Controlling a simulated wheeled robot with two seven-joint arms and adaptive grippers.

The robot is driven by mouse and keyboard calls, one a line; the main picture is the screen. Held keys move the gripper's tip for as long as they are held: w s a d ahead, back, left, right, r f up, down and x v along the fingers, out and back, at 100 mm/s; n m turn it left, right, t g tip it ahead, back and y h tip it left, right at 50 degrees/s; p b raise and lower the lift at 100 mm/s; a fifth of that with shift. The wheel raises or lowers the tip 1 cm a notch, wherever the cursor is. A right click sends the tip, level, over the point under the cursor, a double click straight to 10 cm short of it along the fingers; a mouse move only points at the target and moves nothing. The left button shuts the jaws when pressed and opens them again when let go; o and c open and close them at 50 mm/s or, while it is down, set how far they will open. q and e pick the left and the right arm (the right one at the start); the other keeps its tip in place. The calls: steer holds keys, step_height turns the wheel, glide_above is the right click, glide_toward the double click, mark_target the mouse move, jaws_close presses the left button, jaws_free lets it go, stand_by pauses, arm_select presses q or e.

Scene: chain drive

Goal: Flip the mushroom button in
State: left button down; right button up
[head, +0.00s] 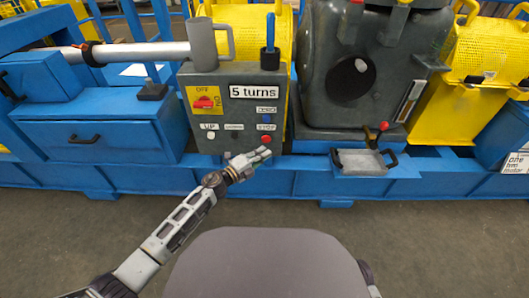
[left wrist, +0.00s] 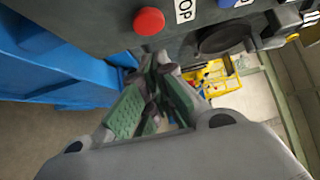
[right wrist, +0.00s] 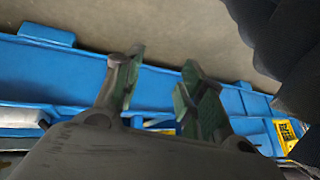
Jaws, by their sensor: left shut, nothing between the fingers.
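A red mushroom button (head: 266,139) sits on the lower right of the grey control panel (head: 232,135), under a STOP label (head: 266,127). In the left wrist view, the red button (left wrist: 149,21) is at the top, beside the label. My left gripper (head: 262,153) is shut and empty just below the button in the head view; its fingertips (left wrist: 160,66) look apart from the button, though I cannot tell the depth gap. My right gripper (right wrist: 163,58) has its fingers apart and empty in the right wrist view, facing the blue bench; it is hidden in the head view.
The panel also has a yellow OFF switch plate (head: 204,102), a white button (head: 211,135) and a blue button (head: 266,118). A grey mug (head: 203,45) stands on top beside a blue lever (head: 270,55). A grey tray (head: 362,162) juts out at right. The floor in front is clear.

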arm_select(q)
steer(key=p+v, duration=0.2)
steer(key=v, duration=0.7)
arm_select(e)
steer(key=shift+g+h, duration=0.3)
steer(key=shift+g, duration=0.1)
steer(key=shift+d+r, duration=0.25)
steer(key=shift+r, duration=1.05)
steer(key=shift+d+r, duration=0.25)
steer(key=shift+r, duration=1)
arm_select(q)
steer(key=shift+r, duration=0.1)
arm_select(e)
steer(key=shift+f, duration=0.1)
